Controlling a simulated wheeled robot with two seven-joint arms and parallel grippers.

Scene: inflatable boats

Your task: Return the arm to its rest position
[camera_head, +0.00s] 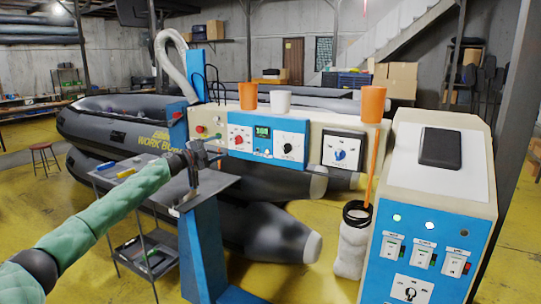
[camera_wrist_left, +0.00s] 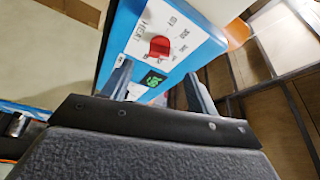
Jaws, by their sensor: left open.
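My left arm (camera_head: 105,214), in a green sleeve, reaches in from the left in the head view. Its gripper (camera_head: 212,150) is in front of the left part of the control panel, near the red knob (camera_head: 238,139). In the left wrist view the gripper (camera_wrist_left: 158,72) has its two fingers spread apart, with nothing held between them. I cannot tell the exact gap between fingertips and panel. My right gripper is in neither view.
A blue post (camera_head: 203,245) with a metal plate stands below my left gripper. A cart (camera_head: 140,250) with tools is to its left. Cups, including a white one (camera_head: 280,101), stand on the panel. A control cabinet (camera_head: 430,215) is at right. Grey inflatable boats (camera_head: 110,130) lie behind.

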